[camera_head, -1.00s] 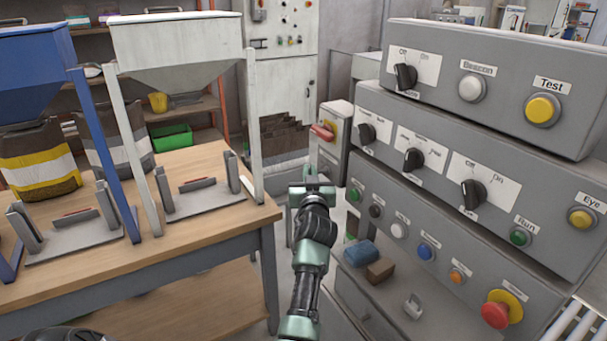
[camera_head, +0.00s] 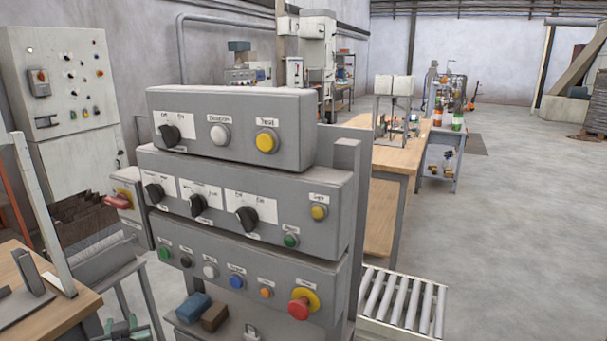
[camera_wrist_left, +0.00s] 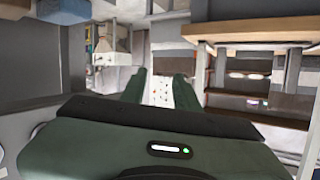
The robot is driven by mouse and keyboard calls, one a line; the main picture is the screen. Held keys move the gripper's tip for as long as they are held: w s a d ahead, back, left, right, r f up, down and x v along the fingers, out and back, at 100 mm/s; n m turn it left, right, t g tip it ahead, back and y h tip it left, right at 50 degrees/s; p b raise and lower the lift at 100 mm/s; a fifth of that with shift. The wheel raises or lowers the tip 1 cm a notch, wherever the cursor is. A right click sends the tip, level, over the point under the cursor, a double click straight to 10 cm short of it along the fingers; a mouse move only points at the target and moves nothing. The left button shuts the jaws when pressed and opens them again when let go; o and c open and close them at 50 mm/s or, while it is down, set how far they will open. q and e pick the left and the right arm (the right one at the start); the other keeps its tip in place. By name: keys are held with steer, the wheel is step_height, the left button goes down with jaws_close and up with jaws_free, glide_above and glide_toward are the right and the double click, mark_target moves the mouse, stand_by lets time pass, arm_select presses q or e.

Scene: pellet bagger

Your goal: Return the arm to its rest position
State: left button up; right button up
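My left gripper (camera_head: 127,329) shows only in part at the bottom left of the head view, low in front of the grey control panel (camera_head: 224,270). In the left wrist view, its two green fingers (camera_wrist_left: 157,88) stand apart with nothing between them, so it is open and empty. Most of the left arm is out of the head view. My right gripper is in neither view.
A wooden bench (camera_head: 55,300) stands at the left and a red-handled switch box (camera_head: 128,205) beside the panel. A blue block (camera_head: 194,307) and a brown block (camera_head: 215,317) lie below the buttons. A roller conveyor (camera_head: 400,303) is at the right, with open floor (camera_head: 510,240) beyond.

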arm_select(q)
steer(key=s+d+f+m+g+h, duration=0.3)
steer(key=s+d+f, duration=0.3)
steer(key=s, duration=0.5)
steer(key=s+d+f+m+g+h, duration=0.2)
steer(key=s+d+f+h, duration=0.1)
steer(key=s+d, duration=0.65)
steer(key=s+d+f+m+g+h, duration=0.3)
steer(key=s+d+f, duration=0.3)
steer(key=s, duration=0.6)
step_height(320, 180, down, 26)
steer(key=s+g, duration=0.1)
steer(key=s, duration=0.1)
steer(key=s+a+f+g, duration=0.1)
steer(key=s+a+f, duration=0.1)
steer(key=s+f, duration=1.3)
steer(key=shift+s+a+g+y, duration=0.3)
steer(key=shift+s+a, duration=0.05)
steer(key=shift+s, duration=0.05)
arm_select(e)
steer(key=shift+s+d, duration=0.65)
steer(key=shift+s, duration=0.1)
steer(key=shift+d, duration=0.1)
